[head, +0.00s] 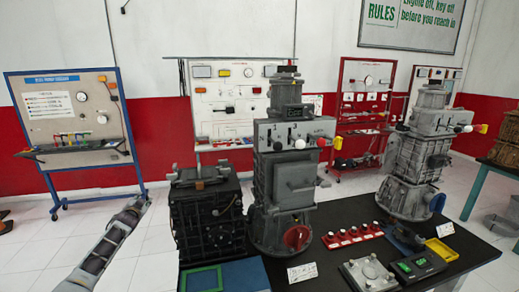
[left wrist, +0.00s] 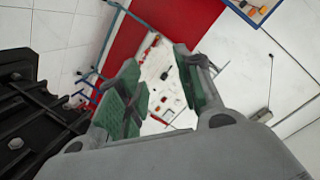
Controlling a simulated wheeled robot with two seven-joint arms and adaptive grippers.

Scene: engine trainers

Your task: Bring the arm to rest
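My left arm comes in from the lower left in the head view, and its gripper (head: 138,205) is raised over the white floor, left of the black engine block (head: 207,215). In the left wrist view the two green-padded fingers of this gripper (left wrist: 158,72) stand apart with nothing between them. The black ribbed block fills the left edge of that view, beside the gripper and apart from the fingers. My right gripper is not seen in either view.
A dark table (head: 340,215) carries a tall grey engine trainer (head: 288,185), a second grey one (head: 412,165), a red-knobbed strip (head: 352,236), a green-screened meter (head: 418,265) and a yellow tray (head: 442,249). A blue-framed board (head: 75,125) stands at the left. Floor between is clear.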

